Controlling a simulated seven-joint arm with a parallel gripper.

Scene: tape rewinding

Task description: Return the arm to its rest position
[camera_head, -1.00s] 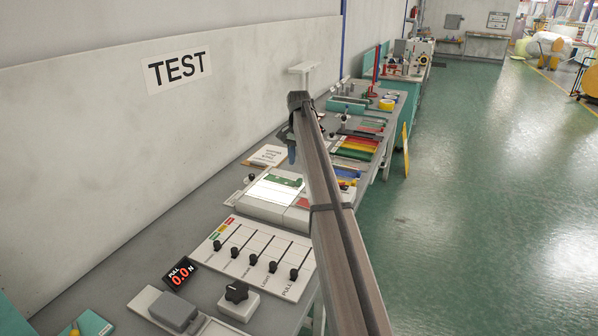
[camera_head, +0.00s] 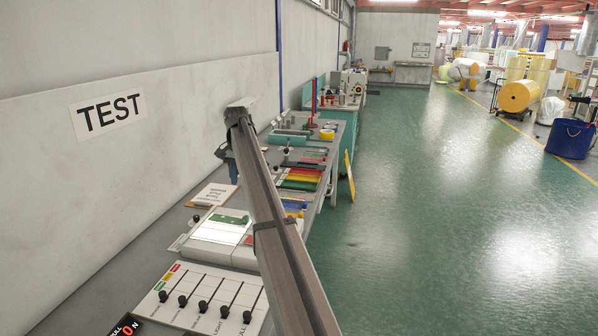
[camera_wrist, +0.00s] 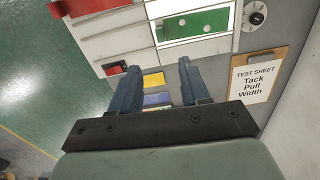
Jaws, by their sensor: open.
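My arm reaches out over the long grey bench in the head view, and its forearm hides part of the bench top. My gripper (camera_head: 229,154) is at the far end of the arm, partly hidden behind the arm's end. In the wrist view my gripper (camera_wrist: 156,80) points down with two dark blue fingers apart and nothing between them. Yellow and blue pieces (camera_wrist: 154,80) on the bench show below and between the fingers.
A white device with a green strip (camera_head: 229,219) and a slider panel (camera_head: 200,305) stand on the bench. A test sheet clipboard (camera_wrist: 253,78) lies beside the device. Coloured strips (camera_head: 303,178) lie farther back. The green floor (camera_head: 430,200) right of the bench is clear.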

